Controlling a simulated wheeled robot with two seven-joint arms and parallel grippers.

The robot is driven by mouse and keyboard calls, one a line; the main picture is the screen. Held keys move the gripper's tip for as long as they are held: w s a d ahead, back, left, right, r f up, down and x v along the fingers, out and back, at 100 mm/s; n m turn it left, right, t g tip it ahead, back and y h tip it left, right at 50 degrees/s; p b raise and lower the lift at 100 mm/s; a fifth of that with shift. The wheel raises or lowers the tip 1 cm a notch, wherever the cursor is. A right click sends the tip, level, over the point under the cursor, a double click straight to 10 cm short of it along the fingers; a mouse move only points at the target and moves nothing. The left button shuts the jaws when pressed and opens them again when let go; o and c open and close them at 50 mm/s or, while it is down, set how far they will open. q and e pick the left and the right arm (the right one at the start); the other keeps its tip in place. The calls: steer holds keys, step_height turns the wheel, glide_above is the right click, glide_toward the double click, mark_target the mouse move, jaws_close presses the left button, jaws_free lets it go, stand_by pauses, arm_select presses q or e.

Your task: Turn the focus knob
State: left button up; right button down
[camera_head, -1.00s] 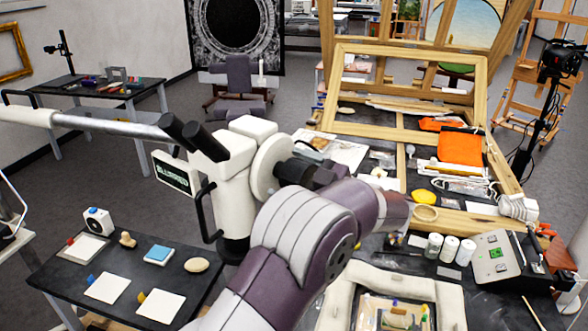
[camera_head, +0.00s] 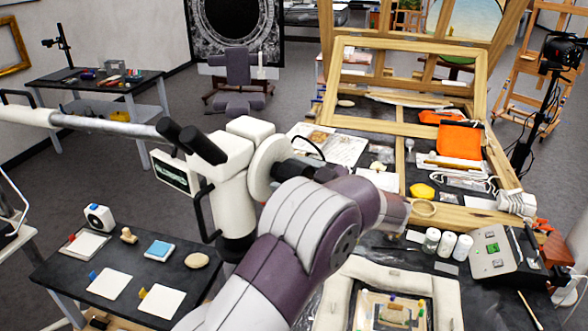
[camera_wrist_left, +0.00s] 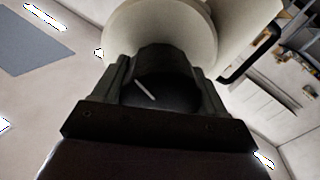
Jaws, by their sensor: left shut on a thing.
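The white microscope (camera_head: 238,185) stands left of centre in the head view, with black eyepieces and a small display (camera_head: 172,173) whose lettering I cannot read. A pale round disc (camera_head: 267,165) sits on its right side and also shows in the left wrist view (camera_wrist_left: 190,28). The focus knob (camera_wrist_left: 165,92) is a dark cylinder with a slanted white line, in front of that disc. My left gripper (camera_head: 288,170) is shut on the knob, with a finger on each side of it. The gripper hides the knob in the head view. My right gripper is not in view.
A dark table (camera_head: 62,272) with cards and small blocks is at lower left. A cluttered bench with a wooden frame (camera_head: 405,45), orange cloth (camera_head: 459,142) and white jars (camera_head: 447,243) fills the right. A long pale boom (camera_head: 90,124) extends left from the microscope.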

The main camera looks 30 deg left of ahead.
arm_select(q)
steer(key=shift+r+m+p, duration=0.4)
steer(key=shift+m+p, duration=0.5)
steer(key=shift+p, duration=0.1)
steer(key=shift+w+f+m+p, duration=0.1)
steer(key=shift+f+m+p, duration=0.05)
steer(key=shift+m+p, duration=0.6)
steer(key=o, duration=1)
steer(key=shift+o, duration=0.2)
steer(key=shift+s, duration=0.2)
steer(key=shift+f, duration=0.1)
